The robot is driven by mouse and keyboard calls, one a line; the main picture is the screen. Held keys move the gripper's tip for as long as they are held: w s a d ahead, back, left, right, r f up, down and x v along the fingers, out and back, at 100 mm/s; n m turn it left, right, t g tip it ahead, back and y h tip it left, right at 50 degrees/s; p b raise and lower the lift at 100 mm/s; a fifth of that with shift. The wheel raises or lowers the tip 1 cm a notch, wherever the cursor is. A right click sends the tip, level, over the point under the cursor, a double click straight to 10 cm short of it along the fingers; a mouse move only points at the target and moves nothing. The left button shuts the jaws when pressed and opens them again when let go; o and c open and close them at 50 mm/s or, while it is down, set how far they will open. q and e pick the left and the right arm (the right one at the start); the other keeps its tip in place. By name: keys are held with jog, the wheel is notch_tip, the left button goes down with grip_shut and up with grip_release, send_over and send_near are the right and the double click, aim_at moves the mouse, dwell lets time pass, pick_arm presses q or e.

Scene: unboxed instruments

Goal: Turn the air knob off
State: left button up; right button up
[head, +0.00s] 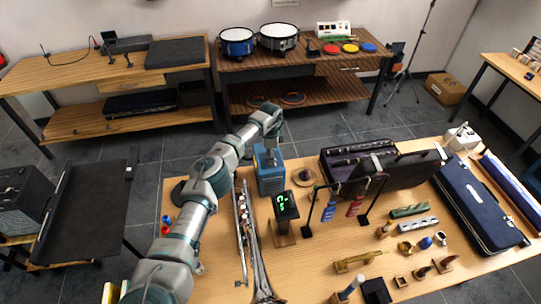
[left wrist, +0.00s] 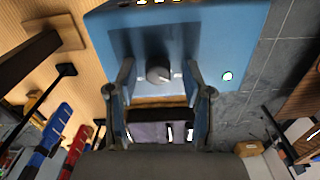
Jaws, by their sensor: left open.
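The blue box (head: 271,172) stands on the wooden table just beyond the dark display with green digits. In the left wrist view, the blue box (left wrist: 215,45) fills the upper middle, and a grey round knob (left wrist: 158,73) sits on its face. My left gripper (left wrist: 159,76) is open, with one finger on each side of the knob; I cannot tell whether either finger touches it. In the head view my left arm reaches up from the bottom left and ends above the box; the knob cannot be made out there. My right gripper is not in view.
The green-digit display (head: 286,206) stands close to the box. A trumpet (head: 243,225) lies to its left, and an open dark case (head: 385,165) stands to its right. A stand with red and blue hanging pieces (head: 330,210) is nearby. Small instruments crowd the right side.

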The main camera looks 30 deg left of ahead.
pick_arm(q)
grip_shut()
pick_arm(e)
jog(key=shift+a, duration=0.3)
